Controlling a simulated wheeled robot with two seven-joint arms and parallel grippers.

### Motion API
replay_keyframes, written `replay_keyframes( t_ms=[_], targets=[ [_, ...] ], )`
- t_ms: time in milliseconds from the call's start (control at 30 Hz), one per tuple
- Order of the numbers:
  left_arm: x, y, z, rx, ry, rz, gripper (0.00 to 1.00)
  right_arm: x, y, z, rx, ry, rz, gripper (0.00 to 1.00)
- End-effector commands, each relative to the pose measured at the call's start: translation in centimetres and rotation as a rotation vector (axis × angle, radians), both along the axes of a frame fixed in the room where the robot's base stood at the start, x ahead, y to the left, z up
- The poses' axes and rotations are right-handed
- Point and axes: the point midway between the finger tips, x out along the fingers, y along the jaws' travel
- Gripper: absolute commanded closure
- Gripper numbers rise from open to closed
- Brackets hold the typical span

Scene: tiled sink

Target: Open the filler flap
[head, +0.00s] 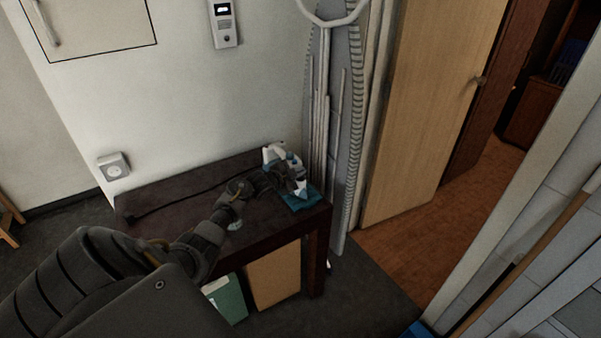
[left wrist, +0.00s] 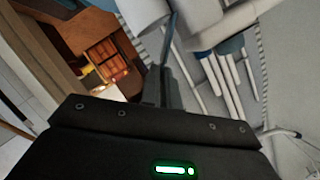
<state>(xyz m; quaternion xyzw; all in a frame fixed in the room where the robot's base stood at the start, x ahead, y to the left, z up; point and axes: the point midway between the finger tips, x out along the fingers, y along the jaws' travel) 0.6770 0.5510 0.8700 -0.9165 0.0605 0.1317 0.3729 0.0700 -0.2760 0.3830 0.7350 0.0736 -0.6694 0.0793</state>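A white and blue steam iron (head: 273,154) is at the right end of the dark table, above a teal pad (head: 298,203). My left gripper (head: 290,181) is right at the iron and covers part of it. In the left wrist view, the gripper's dark finger part (left wrist: 157,86) reaches up beside a white surface (left wrist: 142,14), which looks like the iron. The filler flap is too small or hidden to make out. I cannot tell whether the fingers touch the iron or how far apart they are. My right gripper is not in view.
The dark table (head: 170,190) carries a black cord (head: 180,201). A folded ironing board (head: 345,120) leans just right of the iron. A green folder (head: 227,298) and a brown board (head: 273,276) stand under the table. A wooden door (head: 430,100) is further right.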

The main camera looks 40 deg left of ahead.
Motion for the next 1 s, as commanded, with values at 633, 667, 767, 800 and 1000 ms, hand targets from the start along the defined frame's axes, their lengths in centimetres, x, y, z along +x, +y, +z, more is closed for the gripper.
replay_keyframes(
  t_ms=[633, 667, 767, 800, 1000],
  targets=[
    [0.8, 2.9, 1.5, -0.451, 0.129, 0.002, 1.00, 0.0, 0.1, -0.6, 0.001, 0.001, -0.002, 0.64],
    [0.9, 3.0, 1.5, -0.461, 0.132, 0.002, 1.00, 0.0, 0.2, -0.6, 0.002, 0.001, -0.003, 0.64],
    [0.9, 3.1, 1.6, -0.491, 0.140, 0.001, 1.00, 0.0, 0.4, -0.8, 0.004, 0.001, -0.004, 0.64],
    [1.0, 3.1, 1.6, -0.499, 0.143, 0.000, 1.00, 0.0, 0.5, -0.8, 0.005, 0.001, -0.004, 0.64],
    [1.0, 3.3, 1.7, -0.521, 0.150, 0.001, 1.00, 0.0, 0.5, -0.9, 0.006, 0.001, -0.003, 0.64]
  ],
)
